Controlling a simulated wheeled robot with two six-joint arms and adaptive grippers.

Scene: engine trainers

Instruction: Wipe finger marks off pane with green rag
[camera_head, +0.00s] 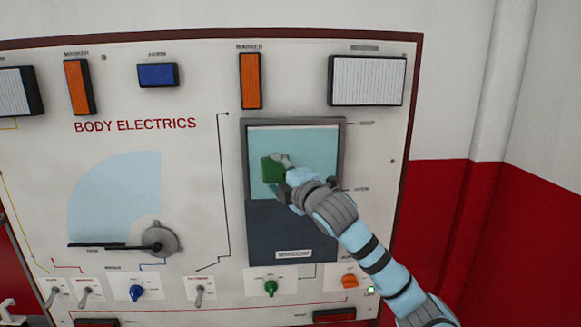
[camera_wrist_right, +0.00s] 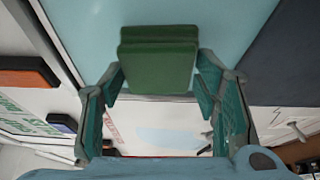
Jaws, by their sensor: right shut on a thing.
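The pane (camera_head: 315,142) is a light blue rectangle in a grey frame on the upright board; it also shows in the right wrist view (camera_wrist_right: 225,25). My right gripper (camera_head: 285,178) is in front of the pane, coming from the lower right. It is shut on the green rag (camera_head: 271,170), which looks like a thick folded pad in the right wrist view (camera_wrist_right: 158,65). The rag is over the left middle of the pane; whether it touches the glass I cannot tell. No finger marks can be made out clearly. My left gripper is not in view.
The board (camera_head: 200,130) reads "BODY ELECTRICS". An orange lamp (camera_head: 250,80) and a white lamp (camera_head: 367,80) stick out above the pane. A dark panel (camera_head: 270,225) lies below it. Switches and knobs, including a green knob (camera_head: 270,288), line the bottom.

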